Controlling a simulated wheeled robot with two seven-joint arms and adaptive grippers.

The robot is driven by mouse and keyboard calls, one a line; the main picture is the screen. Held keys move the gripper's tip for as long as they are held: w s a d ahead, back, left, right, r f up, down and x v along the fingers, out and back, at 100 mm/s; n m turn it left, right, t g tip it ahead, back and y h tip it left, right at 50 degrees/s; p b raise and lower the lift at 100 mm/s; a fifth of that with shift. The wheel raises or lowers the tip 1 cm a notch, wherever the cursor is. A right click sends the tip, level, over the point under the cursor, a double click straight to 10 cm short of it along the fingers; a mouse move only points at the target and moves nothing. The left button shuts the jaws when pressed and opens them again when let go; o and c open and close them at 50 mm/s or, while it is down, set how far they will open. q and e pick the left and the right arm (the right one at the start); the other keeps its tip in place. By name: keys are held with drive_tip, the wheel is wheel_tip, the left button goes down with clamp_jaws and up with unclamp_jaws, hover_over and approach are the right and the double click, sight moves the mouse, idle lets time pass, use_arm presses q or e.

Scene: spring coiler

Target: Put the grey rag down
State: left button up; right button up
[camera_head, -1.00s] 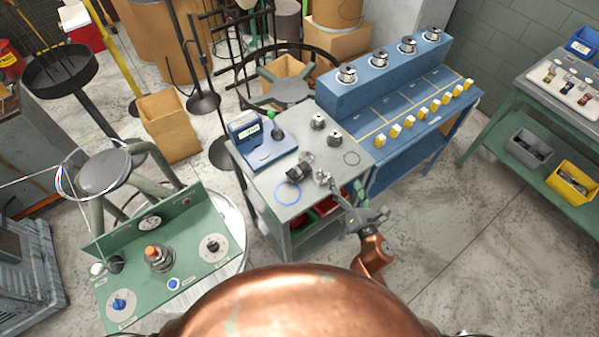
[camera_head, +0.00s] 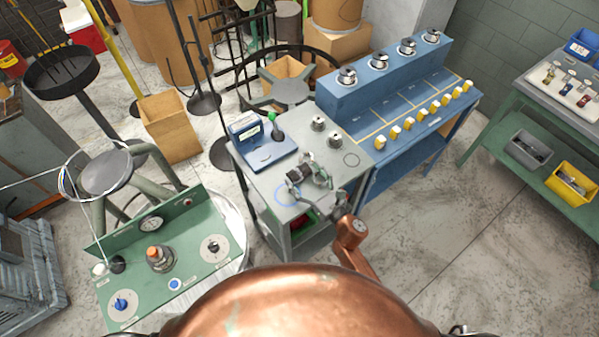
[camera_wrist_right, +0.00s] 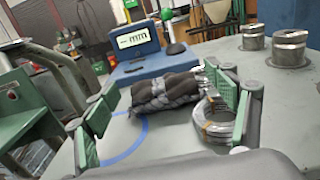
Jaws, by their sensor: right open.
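The dark grey rag (camera_head: 298,172) lies bunched on the grey table top, and it shows as a rolled, folded bundle in the right wrist view (camera_wrist_right: 165,90). My right gripper (camera_head: 309,186) is open over the table, reaching in from the near right. In the right wrist view its green-padded fingers (camera_wrist_right: 165,118) are spread wide, with the rag ahead and between them. I cannot tell whether a finger touches the rag. A blue ring mark (camera_head: 284,196) is on the table just left of the rag. My left gripper is not in view.
A wire coil (camera_wrist_right: 213,122) lies by the right finger. A blue gauge with a display (camera_head: 246,127) stands behind the rag. Two metal cylinders (camera_head: 335,139) stand at the table's back right. A blue bench (camera_head: 380,82) adjoins on the right; a green panel (camera_head: 190,255) stands left.

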drive_tip(key=shift+w+a+f, duration=0.1)
drive_tip(key=shift+w+a, duration=0.35)
drive_tip(key=shift+w, duration=0.15)
drive_tip(key=shift+c, duration=0.3)
drive_tip(key=c, duration=1.1)
drive_tip(key=shift+c, duration=0.2)
